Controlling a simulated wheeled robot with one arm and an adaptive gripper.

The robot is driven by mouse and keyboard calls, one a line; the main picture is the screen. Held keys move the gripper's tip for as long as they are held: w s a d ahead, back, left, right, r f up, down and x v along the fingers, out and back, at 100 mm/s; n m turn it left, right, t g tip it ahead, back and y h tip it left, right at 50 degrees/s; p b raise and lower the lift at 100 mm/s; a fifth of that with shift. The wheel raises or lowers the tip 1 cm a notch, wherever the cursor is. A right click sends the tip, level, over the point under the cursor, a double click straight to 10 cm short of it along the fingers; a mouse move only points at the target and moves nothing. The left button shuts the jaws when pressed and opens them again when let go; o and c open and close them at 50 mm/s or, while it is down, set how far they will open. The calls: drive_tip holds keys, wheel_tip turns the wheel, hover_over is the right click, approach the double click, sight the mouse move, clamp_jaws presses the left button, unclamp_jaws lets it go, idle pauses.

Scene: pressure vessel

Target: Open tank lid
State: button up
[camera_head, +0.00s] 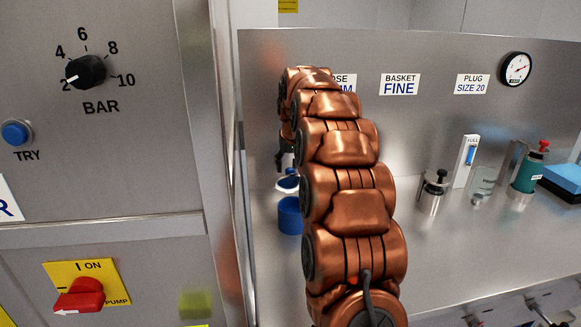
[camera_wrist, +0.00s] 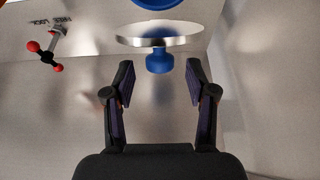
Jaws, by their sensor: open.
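A round lid (camera_wrist: 185,41) with a bright metal rim shows at the top centre of the wrist view. A blue knob (camera_wrist: 160,62) sticks out from it toward my gripper. I take this to be the tank lid, though the tank body is not clear in either view. My gripper (camera_wrist: 158,82) is open and empty, its two dark fingers apart, with the knob just beyond and between the fingertips. In the head view my gripper is small and partly hidden by my copper arm, just above a blue-and-white round piece (camera_head: 288,184) over a blue cylinder (camera_head: 290,217).
A red-ended lever (camera_wrist: 46,57) by a free/lock label is at left in the wrist view. A control panel (camera_head: 150,130) stands left of my arm. A metal pot (camera_head: 433,193), a green bottle (camera_head: 527,174) and a blue block (camera_head: 563,180) stand on the bench at right.

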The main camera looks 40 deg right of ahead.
drive_tip(key=shift+x, duration=0.9)
clamp_jaws()
